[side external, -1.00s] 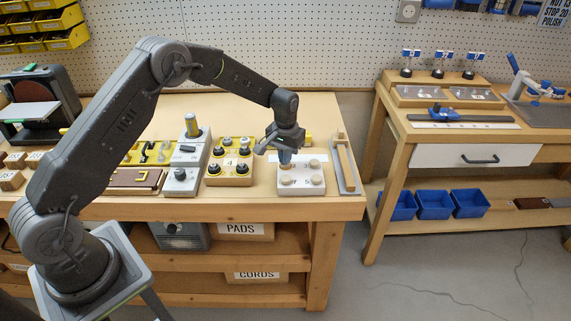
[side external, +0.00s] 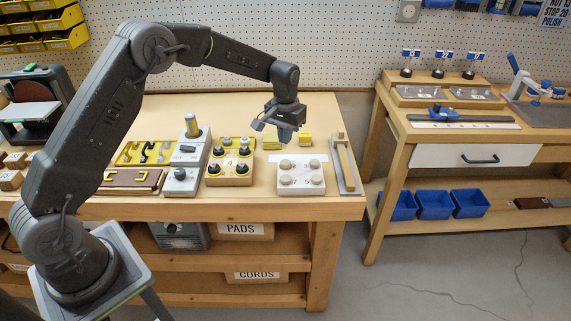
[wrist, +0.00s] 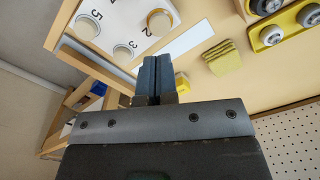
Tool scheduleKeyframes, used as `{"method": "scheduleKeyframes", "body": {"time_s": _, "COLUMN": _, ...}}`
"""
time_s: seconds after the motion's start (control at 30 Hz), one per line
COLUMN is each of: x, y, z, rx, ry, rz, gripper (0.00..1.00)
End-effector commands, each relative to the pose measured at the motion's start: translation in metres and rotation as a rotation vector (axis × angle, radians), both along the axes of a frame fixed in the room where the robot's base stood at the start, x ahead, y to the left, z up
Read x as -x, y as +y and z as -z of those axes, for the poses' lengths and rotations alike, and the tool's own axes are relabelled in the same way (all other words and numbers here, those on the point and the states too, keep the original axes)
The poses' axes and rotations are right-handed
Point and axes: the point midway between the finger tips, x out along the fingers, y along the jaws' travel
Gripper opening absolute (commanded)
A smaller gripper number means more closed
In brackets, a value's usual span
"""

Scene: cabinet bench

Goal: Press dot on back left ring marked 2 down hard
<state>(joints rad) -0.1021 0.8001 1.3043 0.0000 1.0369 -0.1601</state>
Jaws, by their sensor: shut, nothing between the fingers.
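The white block (side external: 302,190) carries round tan dots. The dot at its back left (side external: 284,167) is marked 2; in the wrist view this dot (wrist: 160,21) shows a tan rim beside the printed 2. Dots marked 3 (wrist: 124,52) and 5 (wrist: 89,24) also show there. My gripper (side external: 285,138) is above and behind the back left dot, apart from it. Its blue fingers (wrist: 154,78) are shut together with nothing between them.
A white strip (wrist: 187,45) lies behind the block. Small yellow pieces (side external: 305,139) lie behind.

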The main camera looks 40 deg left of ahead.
Motion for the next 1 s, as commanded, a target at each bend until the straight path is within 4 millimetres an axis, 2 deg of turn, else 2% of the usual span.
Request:
{"method": "scheduleKeyframes", "body": {"time_s": 0.43, "x": 0.000, "y": 0.000, "z": -0.034, "rx": 0.000, "ry": 0.000, "rz": 0.000, "gripper": 0.00}}
{"method": "scheduleKeyframes", "body": {"time_s": 0.87, "x": 0.001, "y": 0.000, "z": -0.039, "rx": -0.001, "ry": -0.002, "rz": 0.001, "gripper": 0.00}}
{"method": "scheduleKeyframes", "body": {"time_s": 1.0, "x": 0.010, "y": -0.004, "z": -0.060, "rx": -0.003, "ry": -0.025, "rz": 0.013, "gripper": 0.00}}
